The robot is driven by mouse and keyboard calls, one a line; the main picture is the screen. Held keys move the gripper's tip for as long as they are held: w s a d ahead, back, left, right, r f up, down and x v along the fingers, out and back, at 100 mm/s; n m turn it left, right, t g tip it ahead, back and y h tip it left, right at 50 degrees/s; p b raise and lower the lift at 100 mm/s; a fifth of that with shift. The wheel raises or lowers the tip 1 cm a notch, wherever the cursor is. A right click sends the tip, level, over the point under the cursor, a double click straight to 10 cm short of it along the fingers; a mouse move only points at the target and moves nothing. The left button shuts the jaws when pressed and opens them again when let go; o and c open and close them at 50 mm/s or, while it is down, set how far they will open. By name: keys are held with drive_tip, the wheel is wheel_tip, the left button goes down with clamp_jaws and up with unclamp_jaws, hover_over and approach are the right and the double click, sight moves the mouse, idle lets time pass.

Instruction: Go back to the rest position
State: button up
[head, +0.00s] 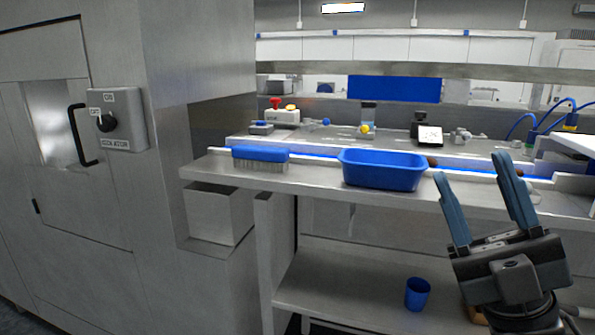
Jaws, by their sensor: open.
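My gripper (478,200) is at the right of the head view, in front of the metal bench (330,187). Its two dark blue fingers point up and stand apart, with nothing between them. Behind the fingers, part of the bench edge and a blue strip along the bench are hidden. No marker for a rest position shows.
A blue tub (382,172) and a blue brush (260,155) with pale bristles sit along the bench front. A blue cup (417,294) stands on the lower shelf (345,285). A large steel cabinet (60,200) with a black handle fills the left.

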drive_tip(key=s+f+m+t+h, duration=0.2)
drive_tip(key=s+f+m+h, duration=0.5)
drive_tip(key=f+m+h, duration=0.45)
drive_tip(key=s+f+m+t+h, duration=0.2)
drive_tip(key=s+f+m+h, duration=0.55)
drive_tip(key=m+h, duration=0.6)
drive_tip(key=s+d+f+g+y, duration=0.1)
drive_tip(key=s+f+g, duration=0.3)
drive_tip(key=s, duration=0.5)
drive_tip(key=s+d+f+n+g+y, duration=0.1)
drive_tip(key=s+d+f+g, duration=0.2)
drive_tip(key=s, duration=0.6)
wheel_tip(320, 180, down, 2)
drive_tip(key=shift+f+g, duration=0.15)
drive_tip(key=shift+g, duration=0.55)
